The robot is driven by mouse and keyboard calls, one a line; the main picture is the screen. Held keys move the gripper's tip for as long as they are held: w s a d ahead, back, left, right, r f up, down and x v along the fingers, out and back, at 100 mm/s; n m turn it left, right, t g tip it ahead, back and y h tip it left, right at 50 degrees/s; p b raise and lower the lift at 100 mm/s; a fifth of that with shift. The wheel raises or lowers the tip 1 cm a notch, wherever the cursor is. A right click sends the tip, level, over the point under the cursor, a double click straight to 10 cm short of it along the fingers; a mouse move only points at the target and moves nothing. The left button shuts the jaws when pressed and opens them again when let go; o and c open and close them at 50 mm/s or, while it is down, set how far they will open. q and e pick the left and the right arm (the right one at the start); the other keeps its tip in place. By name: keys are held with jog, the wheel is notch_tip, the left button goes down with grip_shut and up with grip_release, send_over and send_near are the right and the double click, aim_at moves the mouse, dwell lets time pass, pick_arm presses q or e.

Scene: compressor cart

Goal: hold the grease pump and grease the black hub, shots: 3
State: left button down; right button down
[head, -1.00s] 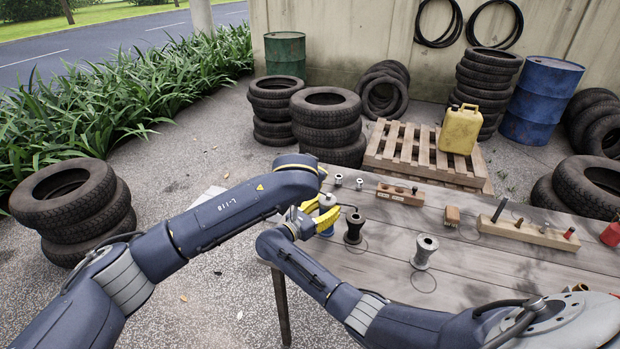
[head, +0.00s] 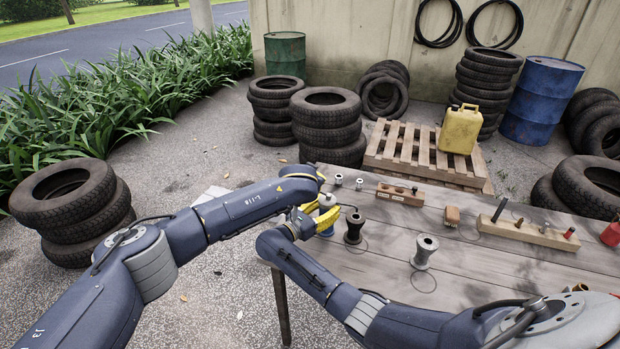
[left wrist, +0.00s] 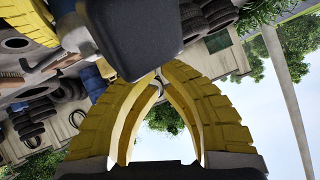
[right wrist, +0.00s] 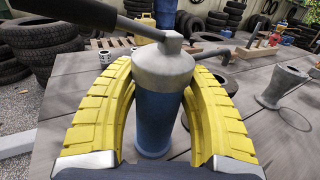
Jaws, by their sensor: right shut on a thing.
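The grease pump, with a blue body and grey head, stands upright in my right gripper in the right wrist view (right wrist: 153,115). My right gripper (head: 318,217) is shut around that body; its yellow fingers flank it. The pump's dark lever reaches to the upper left there. In the head view, the spout reaches right, close above the black hub (head: 353,229), on the table; contact is unclear. My left gripper's yellow fingers (left wrist: 160,74) converge at the tips, behind a large dark part that looks like the lever grip. Whether they touch it is unclear. In the head view my left gripper is mostly hidden.
A grey hub (head: 424,252) stands right of the black one on the wooden table (head: 470,275). Small pale spools (head: 338,180), a wooden block with holes (head: 400,194) and a tool rack (head: 528,232) lie farther back. Tyres and a pallet (head: 430,150) stand beyond.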

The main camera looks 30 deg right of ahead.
pick_arm(q)
jog(key=shift+f, duration=0.15)
dwell(0.3)
jog(key=shift+w+a+f+n+g+h, duration=0.3)
jog(key=shift+f+n+g+h, duration=0.2)
jog(key=shift+n+g, duration=0.2)
jog(key=shift+w+a+f, duration=0.15)
jog(key=shift+w+f, duration=0.05)
jog(key=shift+f, duration=0.25)
jog(key=shift+w+a+f+n+g+h, duration=0.25)
jog(key=shift+w+f+n+g+h, duration=0.05)
jog(key=shift+f+n+g+h, duration=0.35)
jog(key=shift+r, duration=0.45)
jog(key=d+r+v, duration=0.1)
jog(key=v, duration=1.1)
jog(key=shift+d+r, duration=0.2)
jog(key=shift+r, duration=0.3)
